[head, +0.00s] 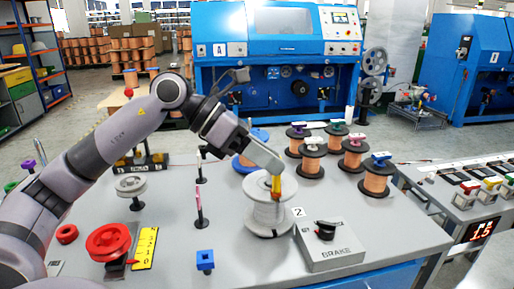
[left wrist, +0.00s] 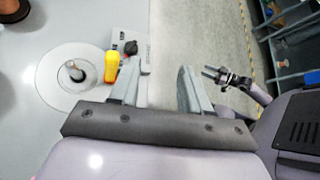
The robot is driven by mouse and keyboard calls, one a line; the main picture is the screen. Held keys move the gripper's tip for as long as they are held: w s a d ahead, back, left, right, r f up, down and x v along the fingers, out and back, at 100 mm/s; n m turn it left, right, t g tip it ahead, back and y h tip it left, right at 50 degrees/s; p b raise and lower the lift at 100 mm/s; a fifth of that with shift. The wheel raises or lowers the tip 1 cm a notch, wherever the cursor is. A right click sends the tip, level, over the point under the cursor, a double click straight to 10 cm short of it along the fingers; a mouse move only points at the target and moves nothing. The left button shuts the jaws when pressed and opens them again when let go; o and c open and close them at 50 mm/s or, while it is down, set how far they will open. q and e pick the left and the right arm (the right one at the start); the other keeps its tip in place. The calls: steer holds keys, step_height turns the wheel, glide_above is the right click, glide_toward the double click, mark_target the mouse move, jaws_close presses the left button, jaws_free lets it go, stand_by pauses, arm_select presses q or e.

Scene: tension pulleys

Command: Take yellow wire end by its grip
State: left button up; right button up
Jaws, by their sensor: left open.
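The yellow wire-end grip (head: 276,186) stands upright at the white spool (head: 268,215) in the head view. In the left wrist view the yellow grip (left wrist: 112,65) lies over the pale spool's right edge (left wrist: 60,95). My left gripper (head: 277,168) reaches in from the left, with its tip close to the top of the grip. In the left wrist view my left gripper (left wrist: 159,78) is open and nothing is between its fingers. The grip shows just left of the left finger, outside the jaws. Contact cannot be told. The wire itself is too fine to make out.
The brake box (head: 331,246) with its dark knob stands right of the white spool. Copper spools (head: 313,158) stand behind it. A blue block (head: 205,261), a red pulley (head: 108,241) and thin posts (head: 199,205) stand to the left. The front table surface is mostly free.

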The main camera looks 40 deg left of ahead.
arm_select(q)
steer(key=a+r+t+y, duration=0.1)
steer(key=a+y, duration=0.2)
steer(key=a, duration=0.2)
glide_above(275, 197)
steer(key=shift+w+a+f+b, duration=0.1)
steer(key=shift+w+f+b, duration=0.1)
steer(key=shift+f, duration=1.3)
steer(key=shift+w+a+f+b, duration=0.1)
steer(key=shift+w+f+b, duration=0.1)
steer(key=shift+f, duration=1.25)
jaws_close()
